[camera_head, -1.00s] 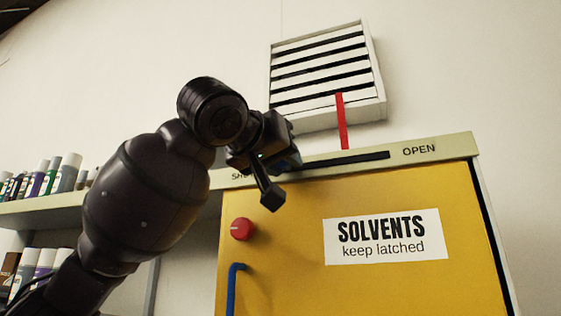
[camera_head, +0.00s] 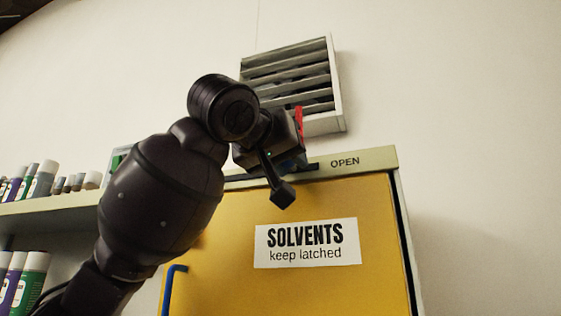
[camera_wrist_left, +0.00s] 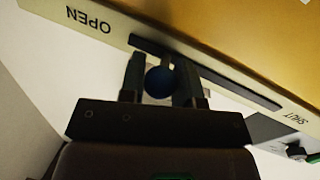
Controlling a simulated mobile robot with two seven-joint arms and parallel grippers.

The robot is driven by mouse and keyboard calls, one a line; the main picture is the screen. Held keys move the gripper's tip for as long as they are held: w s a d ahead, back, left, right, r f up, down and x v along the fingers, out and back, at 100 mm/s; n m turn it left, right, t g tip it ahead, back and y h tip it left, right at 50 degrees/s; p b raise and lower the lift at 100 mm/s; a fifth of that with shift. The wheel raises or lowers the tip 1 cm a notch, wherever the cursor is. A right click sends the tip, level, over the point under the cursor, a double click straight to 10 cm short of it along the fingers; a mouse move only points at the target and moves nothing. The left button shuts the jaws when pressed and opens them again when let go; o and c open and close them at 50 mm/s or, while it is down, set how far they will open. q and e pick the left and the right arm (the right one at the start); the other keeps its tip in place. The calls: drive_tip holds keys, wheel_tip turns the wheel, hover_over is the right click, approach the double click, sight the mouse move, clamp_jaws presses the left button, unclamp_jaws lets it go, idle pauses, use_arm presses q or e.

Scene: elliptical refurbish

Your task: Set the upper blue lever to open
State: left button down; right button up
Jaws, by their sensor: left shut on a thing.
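The upper blue lever shows in the left wrist view as a dark blue round knob (camera_wrist_left: 159,82) between my left gripper's two fingers (camera_wrist_left: 160,72). The fingers are shut on it. It stands at the long dark slot (camera_wrist_left: 225,82), nearer the end marked OPEN than the end marked SHUT. In the head view, my left gripper (camera_head: 288,145) is at the cabinet's top strip (camera_head: 375,160), just left of the OPEN label (camera_head: 345,162), and hides the blue lever. My right gripper is not in view.
The yellow cabinet door (camera_head: 340,285) has a SOLVENTS sign (camera_head: 306,243) and a blue handle (camera_head: 170,290). A shelf (camera_head: 45,212) with bottles is at left.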

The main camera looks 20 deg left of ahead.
use_arm(q)
drive_tip(key=shift+d, duration=1)
drive_tip(key=shift+s+d, duration=0.1)
drive_tip(key=shift+d, duration=0.15)
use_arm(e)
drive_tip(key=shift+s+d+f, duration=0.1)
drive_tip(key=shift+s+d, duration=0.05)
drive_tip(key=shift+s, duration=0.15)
use_arm(q)
drive_tip(key=c, duration=1.2)
unclamp_jaws()
drive_tip(key=o, duration=0.4)
drive_tip(key=shift+d, duration=0.25)
drive_tip(key=shift+a, duration=0.15)
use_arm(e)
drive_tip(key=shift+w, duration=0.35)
